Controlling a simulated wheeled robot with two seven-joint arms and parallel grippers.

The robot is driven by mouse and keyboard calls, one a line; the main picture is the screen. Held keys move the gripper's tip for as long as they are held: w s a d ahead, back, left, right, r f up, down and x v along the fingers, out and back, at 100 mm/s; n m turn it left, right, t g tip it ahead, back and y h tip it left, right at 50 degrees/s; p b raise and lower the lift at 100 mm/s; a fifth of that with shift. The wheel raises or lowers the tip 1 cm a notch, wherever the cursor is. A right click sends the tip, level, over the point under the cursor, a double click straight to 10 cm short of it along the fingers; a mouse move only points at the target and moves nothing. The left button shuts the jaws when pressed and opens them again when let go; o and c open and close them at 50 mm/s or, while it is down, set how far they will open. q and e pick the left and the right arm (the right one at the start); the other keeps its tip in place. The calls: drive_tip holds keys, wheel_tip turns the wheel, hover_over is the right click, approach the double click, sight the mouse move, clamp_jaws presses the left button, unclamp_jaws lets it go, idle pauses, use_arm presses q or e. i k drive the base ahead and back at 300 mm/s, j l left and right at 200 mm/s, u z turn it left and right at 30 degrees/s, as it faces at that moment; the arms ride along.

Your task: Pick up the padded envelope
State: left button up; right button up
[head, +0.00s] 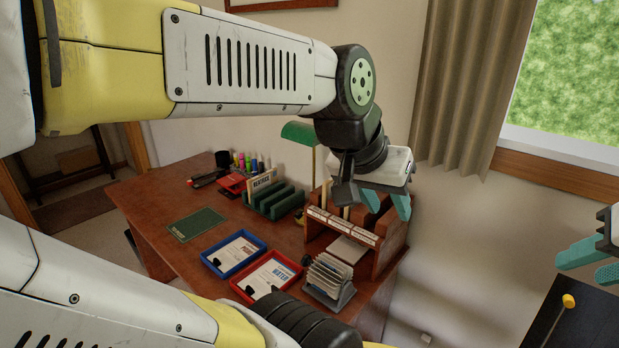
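I cannot single out a padded envelope for certain. A pale flat item (348,250) lies in the opening of the wooden desk organizer (394,246), under its labelled front strip. My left gripper (388,204) hangs over the organizer's upper slots.
A blue tray (234,271), a red tray (241,295), a card holder (329,283) and a green rack (275,204) stand on the brown desk (140,195). A green lamp (299,133) is behind them. A dark surface with a yellow-headed tool (568,301) is at lower right.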

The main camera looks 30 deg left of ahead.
sight(255, 184)
drive_tip(key=u, duration=1.55)
drive_tip(key=j+z, duration=0.15)
drive_tip(key=z, duration=0.25)
drive_tip(key=j+z, duration=0.1)
drive_tip(key=z, duration=0.35)
drive_tip(key=u, duration=0.8)
drive_tip(key=j, duration=0.2)
drive_tip(key=k+j, duration=0.15)
drive_tip(key=j+z, duration=0.2)
drive_tip(key=j, duration=1.4)
